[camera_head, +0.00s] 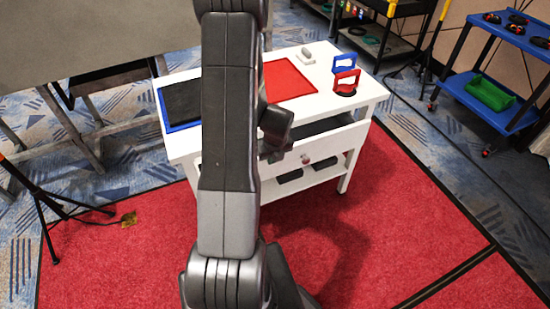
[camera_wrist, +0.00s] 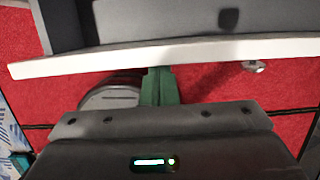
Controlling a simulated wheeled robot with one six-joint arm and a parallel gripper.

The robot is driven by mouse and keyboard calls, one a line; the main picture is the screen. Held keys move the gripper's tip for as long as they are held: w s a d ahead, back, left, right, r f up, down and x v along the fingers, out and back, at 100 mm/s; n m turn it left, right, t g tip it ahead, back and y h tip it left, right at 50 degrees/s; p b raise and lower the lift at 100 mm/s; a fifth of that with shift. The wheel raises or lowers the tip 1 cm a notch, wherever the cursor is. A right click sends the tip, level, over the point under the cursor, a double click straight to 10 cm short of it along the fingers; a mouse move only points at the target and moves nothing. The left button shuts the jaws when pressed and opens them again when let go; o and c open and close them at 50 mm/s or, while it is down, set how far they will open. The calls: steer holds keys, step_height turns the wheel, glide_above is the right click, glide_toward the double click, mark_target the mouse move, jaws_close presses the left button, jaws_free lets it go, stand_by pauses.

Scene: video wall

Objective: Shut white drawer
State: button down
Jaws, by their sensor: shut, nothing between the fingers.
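The white drawer (camera_head: 335,146) is pulled out of the white table (camera_head: 225,92), and its dark grey inside shows behind the front panel. In the wrist view the drawer front (camera_wrist: 215,52) runs across the picture as a white bar, with a small metal knob (camera_wrist: 255,66) at its right. My gripper (camera_wrist: 160,72) is shut and empty, its green fingers together at the outer side of the drawer front, left of the knob. I cannot tell whether the tips touch the panel. In the head view my arm hides the drawer's left part and most of my gripper.
On the tabletop are a red tray (camera_head: 284,79), a dark pad in a blue frame (camera_head: 182,103) and blue (camera_head: 345,64) and red (camera_head: 346,82) handled items. A lower shelf (camera_head: 312,176) holds dark things. Red carpet (camera_head: 400,220) is clear at the front right. A blue cart (camera_head: 490,105) stands right.

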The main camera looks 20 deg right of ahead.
steer(key=w+p, duration=0.1)
steer(key=w, duration=0.3)
steer(key=shift+a+p, duration=0.15)
steer(key=shift+p, duration=0.2)
